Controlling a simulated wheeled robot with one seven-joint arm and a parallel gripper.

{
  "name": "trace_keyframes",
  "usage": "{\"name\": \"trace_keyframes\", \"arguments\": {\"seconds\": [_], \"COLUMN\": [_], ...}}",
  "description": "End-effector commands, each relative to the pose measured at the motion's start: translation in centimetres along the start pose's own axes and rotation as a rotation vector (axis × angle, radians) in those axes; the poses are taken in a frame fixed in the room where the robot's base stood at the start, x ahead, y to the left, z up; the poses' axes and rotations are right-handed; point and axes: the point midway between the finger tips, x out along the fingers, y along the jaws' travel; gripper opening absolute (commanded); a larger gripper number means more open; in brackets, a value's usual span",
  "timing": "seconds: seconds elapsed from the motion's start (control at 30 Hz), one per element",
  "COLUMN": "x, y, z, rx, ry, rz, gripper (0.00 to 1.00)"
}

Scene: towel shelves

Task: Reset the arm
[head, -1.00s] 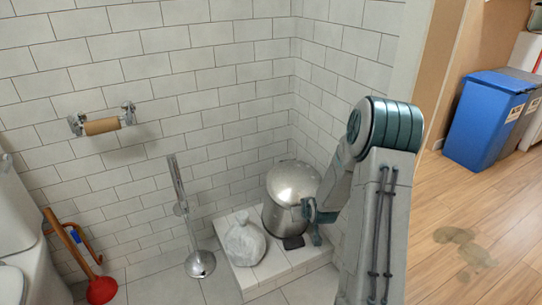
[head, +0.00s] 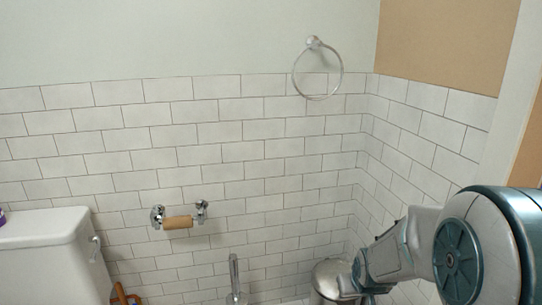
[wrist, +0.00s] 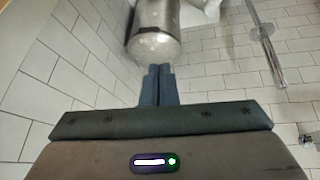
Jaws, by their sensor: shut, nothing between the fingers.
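My gripper (wrist: 158,72) shows in the wrist view with its two dark fingers together and nothing between them. Its tips point toward the shiny metal bin (wrist: 155,32) at the top of that view; I cannot tell the exact gap. In the head view my arm comes in from the lower right. The bin (head: 328,277) stands at the bottom of that view, beside the end of my arm and partly cut off. The fingertips are not clear there.
Tiled walls meet in a corner behind the bin. A towel ring (head: 318,72) and a roll holder (head: 178,222) hang on the wall. A white toilet (head: 50,250) stands left. A metal stand (head: 235,272) also shows in the wrist view (wrist: 265,38).

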Motion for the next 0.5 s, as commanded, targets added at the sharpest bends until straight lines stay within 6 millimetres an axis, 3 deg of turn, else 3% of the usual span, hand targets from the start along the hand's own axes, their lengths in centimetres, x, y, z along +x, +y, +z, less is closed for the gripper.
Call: {"name": "trace_keyframes", "arguments": {"seconds": [0.03, 0.5], "x": [-3.9, -25.5], "y": [-0.2, -2.5], "z": [-1.0, -0.4], "rx": [0.000, 0.038], "ry": [-0.008, -0.151], "rz": [0.002, -0.030], "gripper": [0.00, 0.00]}}
